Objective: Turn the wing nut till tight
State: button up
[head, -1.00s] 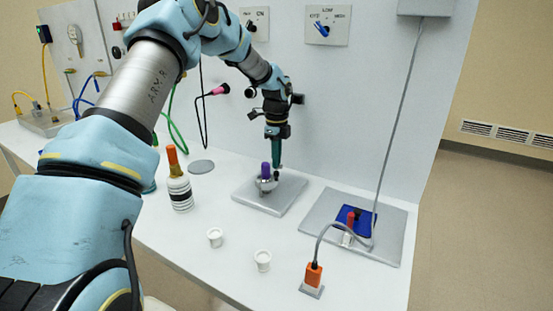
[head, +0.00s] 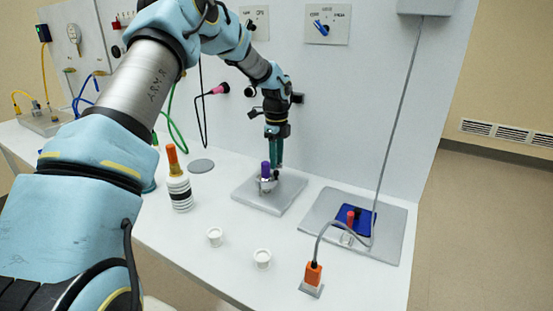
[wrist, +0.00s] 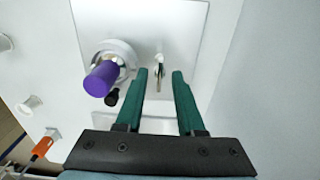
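My gripper (head: 276,166) points down over the grey plate (head: 290,190) near the wall panel. In the wrist view its two green fingers (wrist: 160,74) are apart, with a gap on each side of a small, thin metal piece (wrist: 159,62). That piece stands on the plate near the fingertips and looks like the wing nut; its wings are too small to make out clearly. A purple-topped fitting (head: 265,170) with a round metal base stands on the same plate, beside the gripper; its purple top (wrist: 101,79) is left of the fingers in the wrist view.
A bottle with an orange top (head: 179,188) and two small white cups (head: 215,237) (head: 263,259) stand on the bench. At right are an orange plug (head: 313,275) and a blue pad (head: 343,219). The wall panel (wrist: 270,80) is close to the gripper.

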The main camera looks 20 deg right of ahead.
notch_tip(320, 180, up, 11)
jog(key=b, duration=0.3)
jog(key=shift+f, duration=0.15)
dwell(0.6)
jog(key=s+a+f+n, duration=0.1)
jog(key=s+a+n, duration=0.4)
jog(key=a, duration=0.5)
jog(key=s+a+f+n+t, duration=0.1)
jog(key=s+a+n, duration=0.1)
jog(key=a+n, duration=0.65)
jog(key=s+a+f+n, duration=0.2)
jog(key=s+a+n, duration=0.3)
jog(key=a, duration=0.5)
jog(key=s+a+f+n, duration=0.1)
jog(key=s+a+n, duration=0.6)
jog(key=a+n, duration=0.1)
jog(key=shift+s+f+n+t, duration=0.3)
jog(key=shift+s+f+n, duration=0.1)
jog(key=shift+n, duration=0.05)
jog(key=shift+a, duration=0.1)
